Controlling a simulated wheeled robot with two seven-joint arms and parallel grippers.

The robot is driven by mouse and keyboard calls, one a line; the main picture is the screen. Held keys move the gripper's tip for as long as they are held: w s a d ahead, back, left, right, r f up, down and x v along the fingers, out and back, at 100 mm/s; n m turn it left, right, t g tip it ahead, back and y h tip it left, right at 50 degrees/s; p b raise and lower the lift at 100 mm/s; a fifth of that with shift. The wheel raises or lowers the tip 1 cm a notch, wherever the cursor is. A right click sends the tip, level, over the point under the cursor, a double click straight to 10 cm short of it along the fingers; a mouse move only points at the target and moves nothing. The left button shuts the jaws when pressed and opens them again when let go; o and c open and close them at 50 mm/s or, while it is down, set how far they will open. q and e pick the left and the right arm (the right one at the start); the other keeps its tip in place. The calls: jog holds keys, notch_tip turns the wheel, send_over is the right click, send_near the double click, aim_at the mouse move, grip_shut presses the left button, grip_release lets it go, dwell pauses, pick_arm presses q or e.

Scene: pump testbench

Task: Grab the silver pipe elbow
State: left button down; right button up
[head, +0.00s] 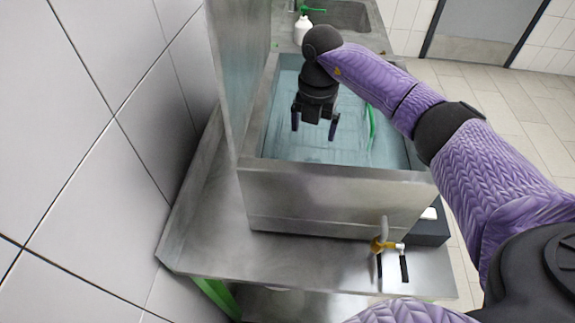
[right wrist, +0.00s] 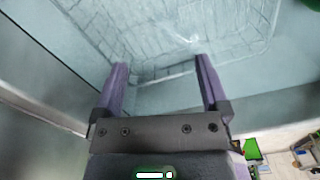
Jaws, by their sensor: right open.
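I cannot clearly make out a silver pipe elbow in either view. My right gripper (head: 314,125) is open and empty, pointing down over the water-filled steel tank (head: 330,190). In the right wrist view its two purple fingers (right wrist: 161,64) are spread apart with nothing between them. Beyond the fingers a wire grid or basket (right wrist: 225,45) shows faintly in the water. A small pale shape near the grid is too blurred to identify. My left gripper is not in view.
A brass valve (head: 378,244) with a grey part above it sits at the tank's front right. A green hose (head: 371,128) hangs inside the tank's right side. A white bottle (head: 303,30) stands behind. The steel counter (head: 290,262) in front is mostly clear; a tiled wall is left.

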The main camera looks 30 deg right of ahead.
aim_at(313, 157)
jog(key=f, duration=0.3)
jog(key=f+b, duration=0.1)
jog(key=f, duration=0.5)
jog(key=shift+s+d+f, duration=0.15)
jog(key=shift+d+f, duration=0.15)
grip_shut()
